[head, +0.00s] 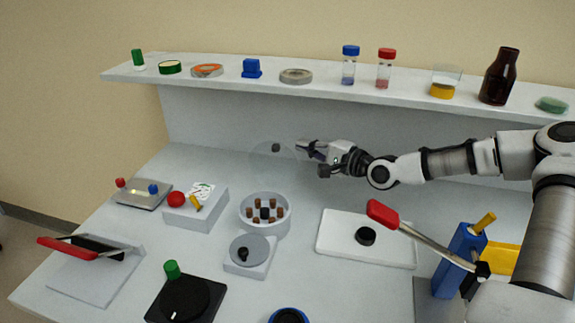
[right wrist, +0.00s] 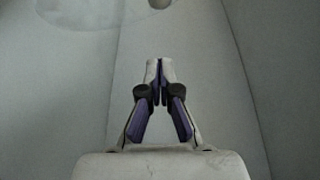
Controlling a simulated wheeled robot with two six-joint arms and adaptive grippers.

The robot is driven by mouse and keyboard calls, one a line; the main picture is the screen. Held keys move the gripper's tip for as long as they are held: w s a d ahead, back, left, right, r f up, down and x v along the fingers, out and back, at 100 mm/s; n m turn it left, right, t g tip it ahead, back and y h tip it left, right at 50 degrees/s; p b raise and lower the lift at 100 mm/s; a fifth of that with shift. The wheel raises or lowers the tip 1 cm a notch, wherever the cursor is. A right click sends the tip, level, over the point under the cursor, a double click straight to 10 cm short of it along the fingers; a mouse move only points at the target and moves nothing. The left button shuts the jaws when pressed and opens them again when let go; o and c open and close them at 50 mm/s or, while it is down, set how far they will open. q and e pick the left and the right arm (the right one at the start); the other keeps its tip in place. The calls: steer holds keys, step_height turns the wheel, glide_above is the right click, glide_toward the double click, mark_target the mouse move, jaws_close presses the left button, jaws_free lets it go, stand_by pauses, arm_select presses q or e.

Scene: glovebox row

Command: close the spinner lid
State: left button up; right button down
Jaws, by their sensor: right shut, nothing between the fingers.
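The spinner (head: 245,226) is a round white bowl on the bench in the head view, with several brown tubes and a dark hub inside. Its clear round lid (head: 268,168) stands raised behind the bowl, with a dark knob (head: 276,147) near its top. My right gripper (head: 302,146) is shut and empty, just right of the knob and apart from it. In the right wrist view the shut fingertips (right wrist: 159,62) point at the grey background, and the faint lid (right wrist: 85,12) shows at the top left. My left gripper is out of view.
A white tray (head: 335,245) with a black puck (head: 365,236) lies right of the spinner. A small grey-lidded device (head: 250,250) stands in front. A white box (head: 210,215) is at its left. A shelf (head: 215,85) with bottles and dishes runs along the back.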

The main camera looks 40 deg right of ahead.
mark_target(275, 163)
steer(key=a, duration=0.1)
steer(key=w+a, duration=0.1)
steer(key=a, duration=0.2)
steer(key=shift+w+a+r, duration=0.2)
steer(key=shift+a+r, duration=0.1)
steer(key=shift+a, duration=0.05)
stand_by(0.3)
